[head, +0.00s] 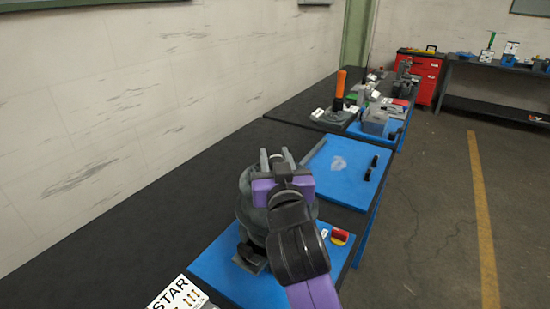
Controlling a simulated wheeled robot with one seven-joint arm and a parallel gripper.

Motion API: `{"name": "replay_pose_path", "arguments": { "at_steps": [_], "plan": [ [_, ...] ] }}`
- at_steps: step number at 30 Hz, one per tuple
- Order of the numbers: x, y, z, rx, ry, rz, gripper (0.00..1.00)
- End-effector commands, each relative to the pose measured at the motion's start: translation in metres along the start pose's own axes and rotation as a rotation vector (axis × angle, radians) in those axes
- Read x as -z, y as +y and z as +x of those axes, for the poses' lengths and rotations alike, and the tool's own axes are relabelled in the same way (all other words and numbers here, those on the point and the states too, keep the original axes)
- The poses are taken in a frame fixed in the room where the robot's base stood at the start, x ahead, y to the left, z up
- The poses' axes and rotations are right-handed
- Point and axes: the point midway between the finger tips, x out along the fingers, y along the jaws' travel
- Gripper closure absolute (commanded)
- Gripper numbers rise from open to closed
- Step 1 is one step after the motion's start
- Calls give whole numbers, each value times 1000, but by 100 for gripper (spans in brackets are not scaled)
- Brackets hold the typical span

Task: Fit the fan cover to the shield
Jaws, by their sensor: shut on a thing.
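My gripper (276,160), with purple sides and grey fingers, is in the lower middle of the head view. It is over a dark grey rounded body (245,208) above the near blue mat. The gripper is shut on a dark grey part that looks like the fan cover; my gripper and wrist hide most of it. I cannot tell the cover apart from the shield, or whether the two touch. A dark foot-like part (250,262) shows below on the mat.
The near blue mat (215,262) holds a red and yellow piece (339,236). A white lettered sign (180,296) stands at the front left. A second blue mat (335,187) is mostly clear, with black pieces at its right. Farther tools include an orange-handled one (340,85).

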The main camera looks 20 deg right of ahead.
Motion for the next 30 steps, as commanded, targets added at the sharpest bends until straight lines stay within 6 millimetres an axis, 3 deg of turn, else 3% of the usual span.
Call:
{"name": "replay_pose_path", "arguments": {
  "at_steps": [30],
  "plan": [
    [-21,0,0,0,3,1,100]
  ]
}}
